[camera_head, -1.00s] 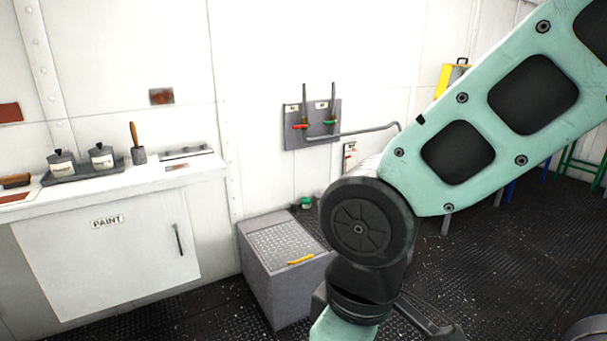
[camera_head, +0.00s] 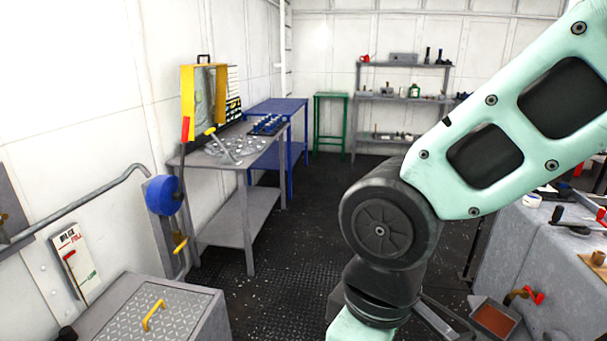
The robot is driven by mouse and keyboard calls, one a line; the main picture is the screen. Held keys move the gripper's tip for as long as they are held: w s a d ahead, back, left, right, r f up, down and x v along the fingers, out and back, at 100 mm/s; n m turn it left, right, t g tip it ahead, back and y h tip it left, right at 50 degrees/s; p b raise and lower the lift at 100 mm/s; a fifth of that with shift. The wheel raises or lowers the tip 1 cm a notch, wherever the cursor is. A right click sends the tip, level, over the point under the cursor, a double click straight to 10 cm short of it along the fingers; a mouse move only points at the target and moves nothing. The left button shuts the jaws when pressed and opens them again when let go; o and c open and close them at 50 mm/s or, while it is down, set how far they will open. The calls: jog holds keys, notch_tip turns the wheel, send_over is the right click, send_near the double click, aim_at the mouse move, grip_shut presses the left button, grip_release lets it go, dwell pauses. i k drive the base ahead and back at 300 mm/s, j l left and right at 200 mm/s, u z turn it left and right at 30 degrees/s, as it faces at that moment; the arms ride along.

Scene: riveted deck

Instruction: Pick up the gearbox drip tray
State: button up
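A shallow grey tray with a reddish-brown inside (camera_head: 495,318) shows at the lower right, low down beside the grey machine cabinet (camera_head: 545,265). It looks like the gearbox drip tray. A small tap with a red handle (camera_head: 524,294) sits just right of the tray, close to its edge. The tray's lower part is near the bottom of the picture. My arm crosses the right half of the view and runs out at the bottom, left of the tray. My gripper is not visible.
A grey bench (camera_head: 230,160) with small parts stands at the left, a blue table (camera_head: 276,106) behind it. A grey chest with a yellow handle (camera_head: 150,318) is at lower left. Shelves (camera_head: 404,65) stand at the back. The dark floor (camera_head: 285,270) between is clear.

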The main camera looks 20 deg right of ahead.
aim_at(495, 320)
jog(key=i+l+z, duration=0.1)
jog(key=i+z, duration=0.2)
jog(key=i, duration=0.4)
jog(key=i+z, duration=0.35)
jog(key=i, duration=0.4)
jog(key=i+j+u, duration=0.15)
jog(key=i+u, duration=0.2)
jog(key=i, duration=0.3)
jog(key=i+u, duration=0.4)
jog(key=i, duration=0.3)
jog(key=i+z, duration=0.1)
jog(key=z, duration=3.3)
